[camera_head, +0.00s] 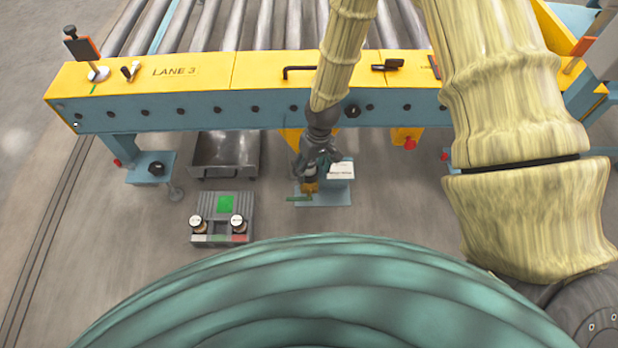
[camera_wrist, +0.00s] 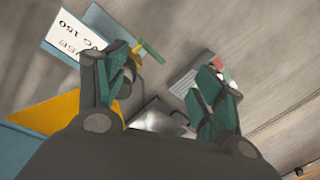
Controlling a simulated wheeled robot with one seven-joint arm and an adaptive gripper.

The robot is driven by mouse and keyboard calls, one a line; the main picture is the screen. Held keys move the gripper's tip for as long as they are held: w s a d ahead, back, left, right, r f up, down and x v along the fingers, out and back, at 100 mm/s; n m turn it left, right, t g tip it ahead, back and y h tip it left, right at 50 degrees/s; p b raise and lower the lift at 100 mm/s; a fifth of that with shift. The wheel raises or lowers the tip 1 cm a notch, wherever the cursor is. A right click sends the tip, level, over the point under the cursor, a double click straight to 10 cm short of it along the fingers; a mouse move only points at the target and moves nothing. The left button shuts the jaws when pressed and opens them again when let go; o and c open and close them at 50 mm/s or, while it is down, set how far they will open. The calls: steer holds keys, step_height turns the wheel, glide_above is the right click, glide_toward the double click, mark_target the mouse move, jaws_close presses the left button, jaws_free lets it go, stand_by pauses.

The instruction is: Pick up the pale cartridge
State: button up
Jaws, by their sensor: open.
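No cartridge shows clearly as pale. I cannot tell whether either is the pale cartridge. My gripper (camera_head: 313,172) is to the right of and beyond that block, over a blue floor unit with a white label (camera_head: 341,170). In the wrist view my gripper (camera_wrist: 160,75) has its fingers spread with nothing between them. The grey block shows partly behind the right finger (camera_wrist: 193,72).
A brass fitting with a green handle (camera_head: 298,199) sits by my gripper on the blue unit. The yellow and blue conveyor beam (camera_head: 200,75) with rollers spans behind. An open metal bin (camera_head: 224,152) stands below it. Floor left of the grey block is clear.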

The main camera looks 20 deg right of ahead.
steer(key=n+h+b, duration=0.1)
steer(key=h+b, duration=0.1)
steer(key=b, duration=0.6)
glide_toward(309, 168)
steer(key=shift+w+d+f+t, duration=0.2)
steer(key=shift+w+d, duration=0.1)
steer(key=shift+w, duration=0.2)
steer(key=shift+w+d+f+t, duration=0.1)
steer(key=shift+w+d+f, duration=0.2)
steer(key=shift+w, duration=0.2)
step_height(309, 168, down, 5)
steer(key=b, duration=0.2)
steer(key=shift+f+b, duration=0.1)
steer(key=shift+b, duration=0.3)
steer(key=shift+s+f+b, duration=0.15)
steer(key=shift+f+b, duration=1.75)
steer(key=shift+f, duration=0.7)
steer(key=c, duration=1.1)
